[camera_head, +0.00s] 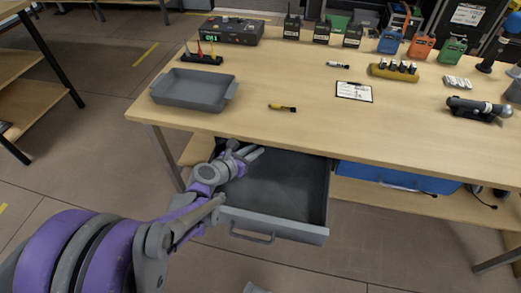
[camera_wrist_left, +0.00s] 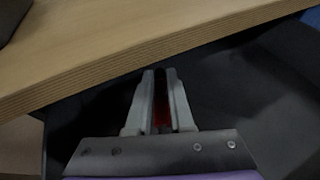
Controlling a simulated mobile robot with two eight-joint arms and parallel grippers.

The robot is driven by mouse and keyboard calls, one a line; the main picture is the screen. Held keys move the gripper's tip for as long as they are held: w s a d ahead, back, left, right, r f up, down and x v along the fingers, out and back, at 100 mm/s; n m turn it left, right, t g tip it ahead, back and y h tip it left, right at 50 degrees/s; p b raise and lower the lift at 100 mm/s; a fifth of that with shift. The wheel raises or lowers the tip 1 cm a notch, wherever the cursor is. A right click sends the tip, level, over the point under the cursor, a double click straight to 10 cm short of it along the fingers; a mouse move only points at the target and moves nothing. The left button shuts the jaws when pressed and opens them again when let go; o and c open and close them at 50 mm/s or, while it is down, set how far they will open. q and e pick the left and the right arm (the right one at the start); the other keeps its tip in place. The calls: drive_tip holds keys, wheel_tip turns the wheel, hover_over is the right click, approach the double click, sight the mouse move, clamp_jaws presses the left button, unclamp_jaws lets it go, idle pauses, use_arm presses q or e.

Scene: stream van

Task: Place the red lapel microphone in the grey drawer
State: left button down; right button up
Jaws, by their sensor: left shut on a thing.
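The grey drawer (camera_head: 272,226) is pulled out below the front edge of the table in the head view. Its dark floor looks empty. My left gripper (camera_head: 248,151) is over the drawer's back left part, close under the tabletop edge. In the left wrist view the fingers (camera_wrist_left: 161,82) are shut on a narrow red thing, the red lapel microphone (camera_wrist_left: 162,112). Most of the microphone is hidden between the fingers, and I cannot make it out in the head view. I do not see my right gripper.
The table (camera_head: 230,112) overhangs the drawer's back. A grey tray (camera_head: 192,90), a yellow-and-black piece (camera_head: 282,107), a clipboard (camera_head: 354,92) and radios stand on top. A blue drawer (camera_head: 385,177) is at the right. The floor in front is mostly free.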

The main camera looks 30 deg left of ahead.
use_arm(q)
drive_tip(key=w+f, duration=0.1)
drive_tip(key=w, duration=0.1)
drive_tip(key=w+f+b, duration=0.1)
drive_tip(key=shift+w+d+f, duration=0.15)
drive_tip(key=shift+d+f, duration=0.1)
drive_tip(key=shift+f, duration=0.05)
drive_tip(key=shift+r, duration=0.1)
drive_tip(key=c, duration=1.2)
unclamp_jaws()
drive_tip(key=shift+f, duration=0.25)
drive_tip(key=o, duration=0.4)
drive_tip(key=shift+r, duration=0.1)
